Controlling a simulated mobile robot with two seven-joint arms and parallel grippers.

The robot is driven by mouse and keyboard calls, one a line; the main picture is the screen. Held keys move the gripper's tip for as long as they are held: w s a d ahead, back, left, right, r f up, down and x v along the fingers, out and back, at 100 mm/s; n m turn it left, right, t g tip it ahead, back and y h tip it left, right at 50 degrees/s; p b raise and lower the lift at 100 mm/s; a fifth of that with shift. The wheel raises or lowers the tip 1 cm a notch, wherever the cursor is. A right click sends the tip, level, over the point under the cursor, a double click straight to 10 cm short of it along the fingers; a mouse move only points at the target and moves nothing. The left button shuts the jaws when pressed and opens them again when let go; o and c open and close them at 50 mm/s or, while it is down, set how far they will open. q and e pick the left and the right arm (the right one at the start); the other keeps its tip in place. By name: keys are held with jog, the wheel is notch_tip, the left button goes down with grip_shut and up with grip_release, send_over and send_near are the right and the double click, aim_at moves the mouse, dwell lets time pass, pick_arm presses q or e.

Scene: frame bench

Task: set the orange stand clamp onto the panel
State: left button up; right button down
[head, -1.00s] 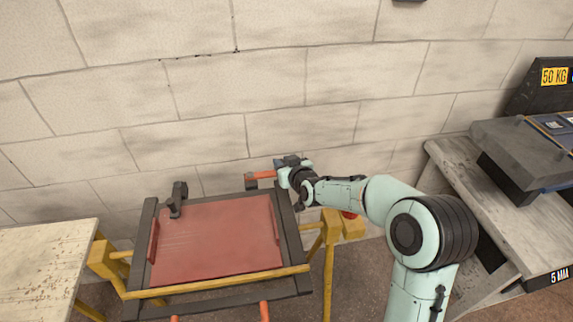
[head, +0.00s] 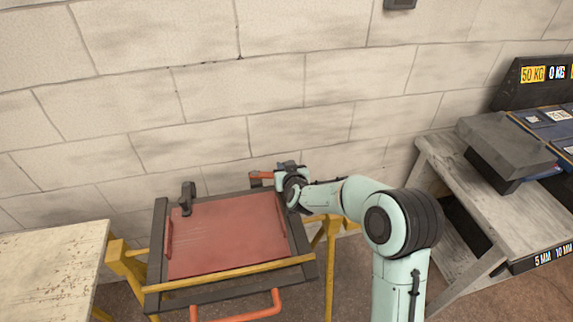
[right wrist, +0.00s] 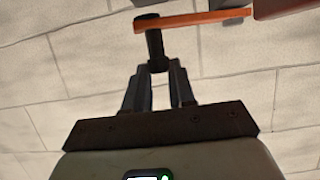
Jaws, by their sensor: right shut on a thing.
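My right gripper (head: 281,175) is at the back right corner of the red panel (head: 222,240). It is shut on the orange stand clamp (head: 265,176). In the right wrist view the two fingers (right wrist: 155,72) close around the clamp's dark round handle (right wrist: 155,48), and its orange bar (right wrist: 190,20) runs across beyond them. The bar's right end is close to a reddish edge at the top right; I cannot tell whether they touch. The panel lies flat in a dark frame (head: 157,240). My left gripper is not in view.
A dark clamp (head: 186,200) stands at the panel's back left edge. Yellow trestles (head: 127,262) carry the frame. A pale table (head: 50,262) is at the left, and a grey bench (head: 440,160) with blocks is at the right. The block wall rises close behind.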

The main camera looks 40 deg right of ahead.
jog(key=c, duration=0.9)
grip_release()
jog(key=shift+c, duration=0.2)
jog(key=v, duration=1.3)
jog(key=shift+s, duration=0.25)
jog(key=shift+w+a, duration=0.1)
